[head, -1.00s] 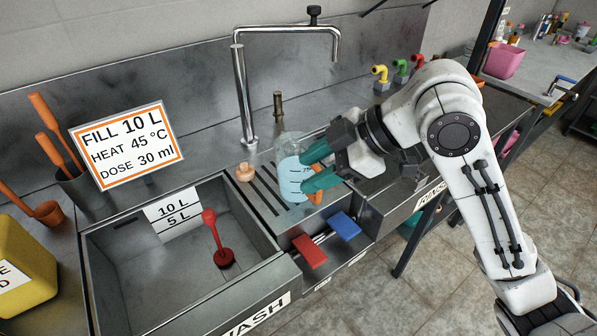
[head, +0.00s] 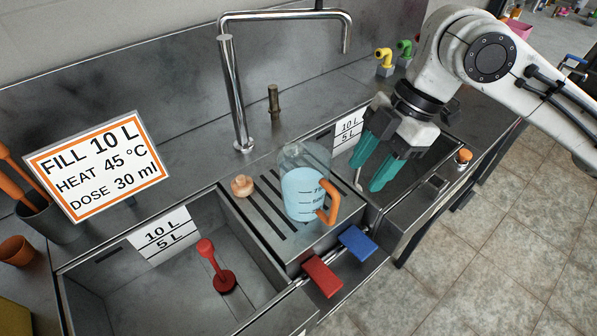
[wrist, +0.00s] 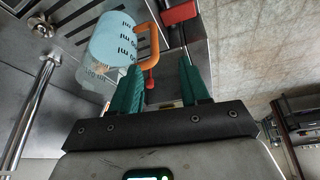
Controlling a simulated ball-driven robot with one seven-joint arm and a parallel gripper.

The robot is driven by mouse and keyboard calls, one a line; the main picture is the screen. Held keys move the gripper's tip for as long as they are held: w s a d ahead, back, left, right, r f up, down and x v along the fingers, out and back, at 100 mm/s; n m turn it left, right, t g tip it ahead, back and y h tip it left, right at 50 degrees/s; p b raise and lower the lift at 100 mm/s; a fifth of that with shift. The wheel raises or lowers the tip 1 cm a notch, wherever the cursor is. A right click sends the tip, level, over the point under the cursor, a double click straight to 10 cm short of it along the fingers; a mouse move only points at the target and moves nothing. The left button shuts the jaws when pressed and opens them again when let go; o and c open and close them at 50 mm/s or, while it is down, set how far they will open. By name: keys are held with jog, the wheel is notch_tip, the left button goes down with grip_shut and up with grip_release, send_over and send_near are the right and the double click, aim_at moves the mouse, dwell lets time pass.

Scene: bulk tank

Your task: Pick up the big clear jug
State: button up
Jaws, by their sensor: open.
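The big clear jug (head: 304,190) stands upright on the slotted drainboard between the two basins. It holds pale blue liquid, has dark volume marks, and its orange handle (head: 331,203) faces the front right. My gripper (head: 367,178) is to the right of the jug, over the right basin, with teal fingers pointing down, apart and empty. It does not touch the jug. In the wrist view the jug (wrist: 118,40) is at the upper left, beyond the fingertips of my gripper (wrist: 160,82), with its handle (wrist: 153,42) nearest the fingers.
A tall tap (head: 236,95) stands behind the drainboard. A round tan stopper (head: 242,186) lies left of the jug. Red (head: 322,276) and blue (head: 357,242) pedals stick out in front. The left basin holds a red plunger-like tool (head: 222,279). A sign (head: 97,165) stands at left.

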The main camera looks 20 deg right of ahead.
aim_at(338, 203)
jog(key=x, duration=0.7)
jog(key=w+x, duration=0.1)
jog(key=x, duration=0.2)
jog(key=shift+a+f, duration=0.15)
jog(key=shift+f, duration=0.2)
grip_shut()
jog(key=shift+w+r, duration=0.1)
dwell(1.1)
